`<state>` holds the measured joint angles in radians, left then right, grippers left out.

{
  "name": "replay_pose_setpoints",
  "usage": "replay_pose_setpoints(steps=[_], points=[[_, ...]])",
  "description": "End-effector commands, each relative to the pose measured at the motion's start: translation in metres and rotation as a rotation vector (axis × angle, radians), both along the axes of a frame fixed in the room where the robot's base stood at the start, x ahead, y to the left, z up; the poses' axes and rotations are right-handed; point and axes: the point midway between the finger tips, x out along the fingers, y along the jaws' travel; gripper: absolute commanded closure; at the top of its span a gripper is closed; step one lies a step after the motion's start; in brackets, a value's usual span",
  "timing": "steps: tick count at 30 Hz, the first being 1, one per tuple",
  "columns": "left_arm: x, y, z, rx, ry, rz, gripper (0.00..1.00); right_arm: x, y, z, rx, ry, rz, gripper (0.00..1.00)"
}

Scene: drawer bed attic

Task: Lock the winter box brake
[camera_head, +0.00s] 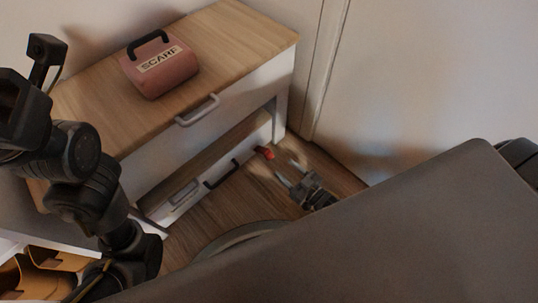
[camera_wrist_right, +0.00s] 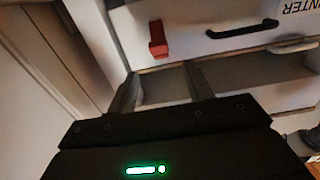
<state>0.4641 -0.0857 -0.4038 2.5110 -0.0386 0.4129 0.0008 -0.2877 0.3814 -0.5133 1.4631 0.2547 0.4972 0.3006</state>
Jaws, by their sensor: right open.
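The winter box (camera_head: 200,183) is the low white box under the cabinet. It has a black handle (camera_head: 221,174), and a label reading "WINTER" (camera_wrist_right: 297,6) shows upside down in the right wrist view. The red brake lever (camera_head: 265,153) is at the box's right front end; it also shows in the right wrist view (camera_wrist_right: 157,40), sticking out from the front. My right gripper (camera_head: 285,172) is open and empty, low over the floor, a little in front of the lever and apart from it. My left arm (camera_head: 80,170) shows at the left; I see no left fingertips.
A wooden-topped cabinet (camera_head: 235,40) with a white drawer and grey handle (camera_head: 197,110) stands above the box. A pink SCARF case (camera_head: 160,68) sits on top. A white wall (camera_head: 420,90) closes the right side. Some wooden floor (camera_head: 330,176) is clear near the gripper.

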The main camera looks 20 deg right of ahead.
Motion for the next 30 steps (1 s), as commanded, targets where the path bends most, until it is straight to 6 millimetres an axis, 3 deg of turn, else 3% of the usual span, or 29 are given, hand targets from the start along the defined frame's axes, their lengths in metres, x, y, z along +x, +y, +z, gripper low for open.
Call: replay_pose_setpoints(steps=[9,15,27,30], points=[[-0.007,0.0,0.004,-0.035,-0.031,-0.017,1.0,0.056,0.021,-0.003,0.001,-0.004,-0.003,0.49],[-0.01,0.001,0.006,-0.046,-0.038,-0.024,1.0,0.078,0.03,-0.002,0.002,-0.001,-0.003,0.49],[-0.011,0.001,0.007,-0.049,-0.039,-0.026,1.0,0.085,0.033,0.0,0.001,0.0,-0.003,0.49],[-0.011,0.001,0.007,-0.049,-0.039,-0.027,1.0,0.085,0.033,0.0,0.0,0.0,-0.003,0.61]])
